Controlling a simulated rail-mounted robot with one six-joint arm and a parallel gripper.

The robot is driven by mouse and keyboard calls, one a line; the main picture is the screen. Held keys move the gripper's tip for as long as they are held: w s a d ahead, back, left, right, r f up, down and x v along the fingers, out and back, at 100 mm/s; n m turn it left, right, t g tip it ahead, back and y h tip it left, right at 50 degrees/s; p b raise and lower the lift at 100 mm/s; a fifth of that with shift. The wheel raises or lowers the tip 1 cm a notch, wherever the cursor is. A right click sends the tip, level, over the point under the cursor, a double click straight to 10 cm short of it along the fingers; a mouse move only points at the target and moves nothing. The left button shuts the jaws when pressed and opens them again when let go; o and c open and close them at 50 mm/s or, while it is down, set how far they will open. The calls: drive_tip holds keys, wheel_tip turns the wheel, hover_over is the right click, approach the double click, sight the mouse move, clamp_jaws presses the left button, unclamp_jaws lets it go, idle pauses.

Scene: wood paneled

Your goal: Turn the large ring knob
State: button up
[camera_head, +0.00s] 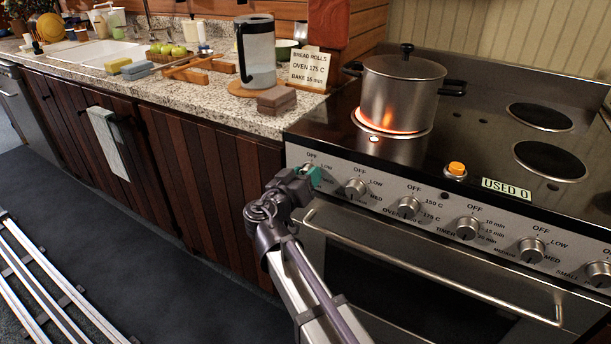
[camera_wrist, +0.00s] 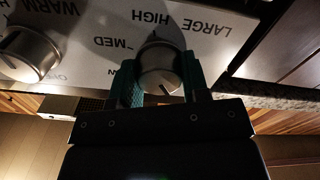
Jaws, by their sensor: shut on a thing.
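The large ring knob (camera_wrist: 160,62) is a round silver knob on the stove's front panel, beside the printed words LARGE, HIGH and MED in the wrist view. My gripper (camera_wrist: 160,82) has its two green fingers on either side of this knob and is shut on it. A short dark mark shows on the knob's face. In the head view my gripper (camera_head: 310,177) is at the left end of the stove panel and hides most of this knob. The ring (camera_head: 385,127) under the steel pot (camera_head: 402,95) glows orange.
Other knobs (camera_head: 409,207) line the panel to the right; the nearest one (camera_wrist: 28,53) also shows in the wrist view. The oven door handle (camera_head: 430,262) runs below the panel. An orange button (camera_head: 456,169) and a "USED 0" label (camera_head: 506,188) are on the stove top.

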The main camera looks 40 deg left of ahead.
drive_tip(key=m, duration=0.3)
drive_tip(key=shift+m, duration=0.3)
idle(0.5)
drive_tip(key=o, duration=0.9)
drive_tip(key=shift+o, duration=0.2)
drive_tip(key=s+d, duration=0.1)
drive_tip(key=s, duration=0.9)
drive_tip(key=shift+s, duration=0.4)
